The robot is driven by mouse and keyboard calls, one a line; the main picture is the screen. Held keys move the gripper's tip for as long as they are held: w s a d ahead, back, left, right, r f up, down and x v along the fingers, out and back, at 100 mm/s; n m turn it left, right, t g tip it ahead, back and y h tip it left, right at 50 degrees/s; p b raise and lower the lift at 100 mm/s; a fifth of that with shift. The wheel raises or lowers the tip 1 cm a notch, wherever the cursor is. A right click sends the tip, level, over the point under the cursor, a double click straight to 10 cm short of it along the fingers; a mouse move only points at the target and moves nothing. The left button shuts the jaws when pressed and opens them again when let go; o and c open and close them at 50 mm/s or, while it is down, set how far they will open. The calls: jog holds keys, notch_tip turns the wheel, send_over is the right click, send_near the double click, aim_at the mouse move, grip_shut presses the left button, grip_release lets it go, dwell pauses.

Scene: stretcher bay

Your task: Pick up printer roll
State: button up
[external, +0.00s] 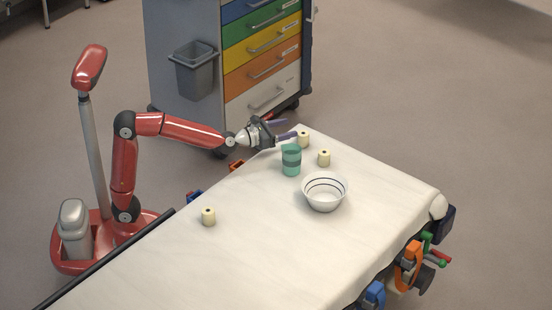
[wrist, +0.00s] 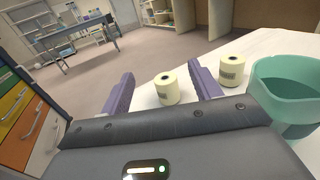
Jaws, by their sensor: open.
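Several small cream printer rolls with dark centre holes stand upright on the white stretcher top. One roll (external: 303,139) is near the far corner, just beyond my gripper (external: 284,130). In the wrist view this roll (wrist: 167,89) shows between the two purple fingers of my gripper (wrist: 160,85), ahead of them. My gripper is open and empty, roughly level above the stretcher's edge. A second roll (external: 324,158) stands to the right; it also shows in the wrist view (wrist: 231,71), outside the right finger. A third roll (external: 208,216) stands alone at the near left.
A teal cup (external: 291,160) stands close beside my gripper, at the right in the wrist view (wrist: 288,95). A drawer cart (external: 188,100) stands beyond the stretcher (external: 160,280). The stretcher's near part is mostly clear.

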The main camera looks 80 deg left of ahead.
aim_at(304, 133)
notch_tip(304, 133, down, 4)
jog(key=shift+f+b, duration=0.1)
jog(key=shift+b, duration=0.3)
jog(key=shift+p+x, duration=0.3)
jog(key=shift+x, duration=3.5)
jog(key=c, duration=1.1)
notch_tip(304, 133, up, 20)
jog(key=p, duration=0.9)
jog(key=shift+s+a, duration=0.1)
jog(key=shift+s, duration=0.05)
